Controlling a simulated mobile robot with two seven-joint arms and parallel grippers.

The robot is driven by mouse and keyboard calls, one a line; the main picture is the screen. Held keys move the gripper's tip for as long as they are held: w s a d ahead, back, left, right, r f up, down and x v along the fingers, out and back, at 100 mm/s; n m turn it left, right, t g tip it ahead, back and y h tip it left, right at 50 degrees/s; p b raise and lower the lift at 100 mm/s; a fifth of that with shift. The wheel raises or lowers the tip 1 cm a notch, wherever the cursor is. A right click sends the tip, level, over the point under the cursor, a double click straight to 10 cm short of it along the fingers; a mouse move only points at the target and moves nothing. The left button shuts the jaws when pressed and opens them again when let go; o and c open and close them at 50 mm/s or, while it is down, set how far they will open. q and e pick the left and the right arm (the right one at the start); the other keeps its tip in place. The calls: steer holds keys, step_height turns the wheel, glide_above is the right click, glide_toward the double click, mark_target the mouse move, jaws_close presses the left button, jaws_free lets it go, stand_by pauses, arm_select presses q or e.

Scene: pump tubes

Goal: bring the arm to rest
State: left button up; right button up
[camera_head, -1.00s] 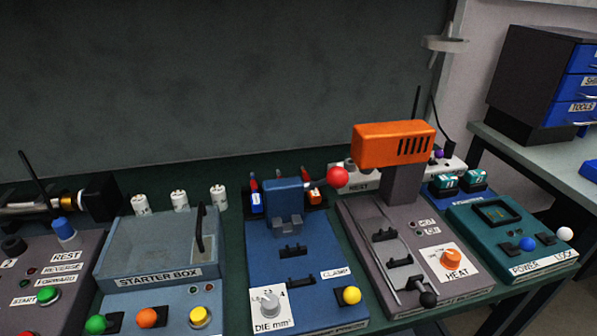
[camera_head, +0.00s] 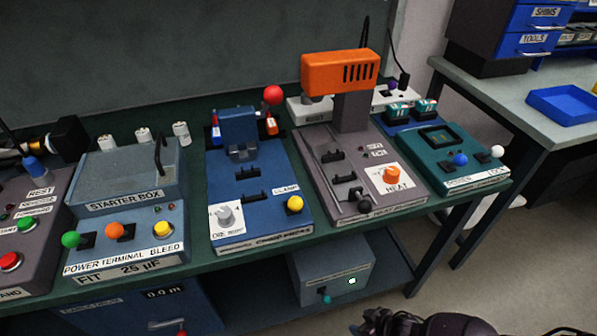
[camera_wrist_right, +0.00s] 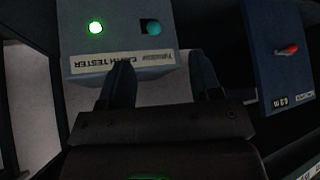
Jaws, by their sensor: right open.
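My right gripper (camera_wrist_right: 162,78) shows in the right wrist view with its two dark fingers spread and nothing between them. Its fingertips point toward the lettered face of the grey earth tester box (camera_wrist_right: 120,45), which has a lit green lamp and a teal knob. I cannot tell the gap between fingertips and box. In the head view only part of my dark right arm and gripper (camera_head: 385,322) shows at the bottom edge, in front of the bench. My left gripper is not in view.
The bench holds the starter box (camera_head: 120,172), blue clamp press (camera_head: 262,200), orange-topped heat unit (camera_head: 340,72) and teal power lock unit (camera_head: 450,160). The earth tester also shows on the lower shelf (camera_head: 330,270). A side table (camera_head: 500,88) stands right. Open floor lies between.

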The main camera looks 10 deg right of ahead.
steer(key=w+a+r+n+t+y+p, duration=0.1)
steer(key=a+r+t, duration=0.1)
steer(key=a+r, duration=0.5)
steer(key=w+a+r+t, duration=0.2)
steer(key=a+r, duration=0.2)
steer(key=r, duration=0.6)
steer(key=s+d+r+m+t+h+p, duration=0.1)
steer(key=s+d+r+m+h, duration=0.15)
steer(key=d+r, duration=0.3)
steer(key=s+d+r+m+t+h+p, duration=0.1)
steer(key=s+d+r+m, duration=0.1)
steer(key=s+d+r, duration=0.3)
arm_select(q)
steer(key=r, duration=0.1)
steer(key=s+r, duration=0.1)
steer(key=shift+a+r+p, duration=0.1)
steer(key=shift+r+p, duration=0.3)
arm_select(e)
steer(key=s+d+f+m+g+h, duration=0.1)
steer(key=s+d, duration=0.1)
steer(key=s, duration=0.4)
steer(key=shift+s+d+f, duration=0.15)
steer(key=shift+d+f, duration=0.05)
steer(key=shift+d, duration=0.05)
